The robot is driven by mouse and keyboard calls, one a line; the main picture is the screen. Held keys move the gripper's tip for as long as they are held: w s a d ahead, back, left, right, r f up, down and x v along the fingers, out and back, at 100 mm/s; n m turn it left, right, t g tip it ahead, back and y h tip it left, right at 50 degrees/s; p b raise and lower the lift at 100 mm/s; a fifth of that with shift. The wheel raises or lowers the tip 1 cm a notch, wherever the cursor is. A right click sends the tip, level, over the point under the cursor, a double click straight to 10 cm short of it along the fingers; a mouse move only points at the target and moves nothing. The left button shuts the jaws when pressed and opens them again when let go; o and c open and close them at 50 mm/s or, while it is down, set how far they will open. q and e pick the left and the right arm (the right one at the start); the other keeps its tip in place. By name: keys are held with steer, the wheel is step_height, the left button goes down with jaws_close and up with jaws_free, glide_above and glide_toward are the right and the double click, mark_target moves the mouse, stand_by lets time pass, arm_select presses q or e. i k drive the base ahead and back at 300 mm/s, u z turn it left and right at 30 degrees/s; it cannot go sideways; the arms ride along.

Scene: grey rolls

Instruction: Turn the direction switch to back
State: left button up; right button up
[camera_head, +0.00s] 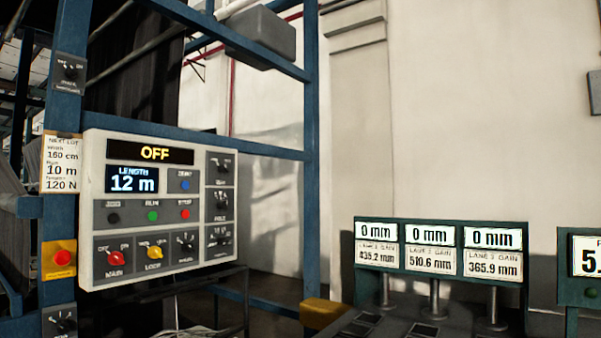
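A white control panel (96,215) hangs on the blue frame at the left. Its bottom row holds a red MAIN knob (115,257), a yellow knob (155,253) and a black rotary switch (186,245). More black rotary switches sit in the right column, at the top (221,166), middle (221,203) and bottom (219,236). Their small labels are too blurred to read, so I cannot tell which is the direction switch or where it points. The top display (154,153) reads OFF. Neither of my grippers is in view.
A red button on a yellow box (60,258) and two small switches, upper (69,70) and lower (61,322), are on the blue post left of the panel. A gauge stand (440,224) with three 0 mm displays stands at right. A dark rail (200,279) runs below the panel.

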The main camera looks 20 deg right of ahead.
mark_target(222, 168)
steer(key=u, duration=0.35)
steer(key=i, duration=2.25)
steer(key=z, duration=0.5)
